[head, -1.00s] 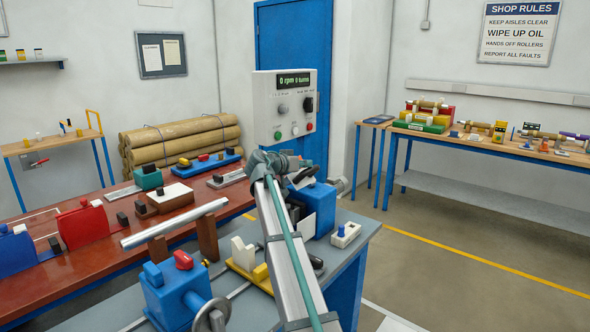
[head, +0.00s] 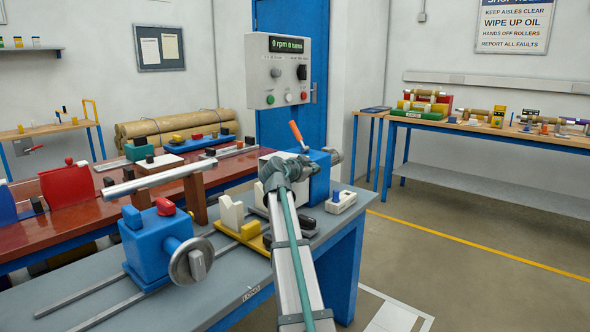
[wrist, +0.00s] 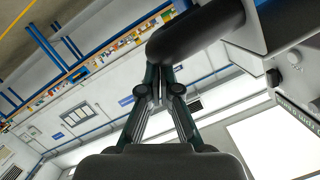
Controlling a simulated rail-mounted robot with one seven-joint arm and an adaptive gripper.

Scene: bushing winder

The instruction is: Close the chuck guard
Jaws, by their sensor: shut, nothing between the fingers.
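The blue headstock (head: 320,178) stands on the far end of the grey winder bench. An orange lever (head: 298,134) sticks up at its top. A white panel (head: 270,158) shows beside the headstock, partly behind my arm; I cannot tell whether it is the chuck guard or how far that stands open. My gripper (head: 285,168) is in front of the headstock, its fingertips hard to make out. In the wrist view my gripper (wrist: 160,85) is shut and empty, with its fingers together just below a thick dark curved part (wrist: 198,38). I cannot tell whether they touch.
The control box (head: 283,72) rises behind the headstock. The blue tailstock (head: 147,247) with its handwheel (head: 192,262) and a yellow-based rest (head: 242,235) stand on the bench. A white switch block (head: 341,202) is at its right edge. Floor to the right is clear.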

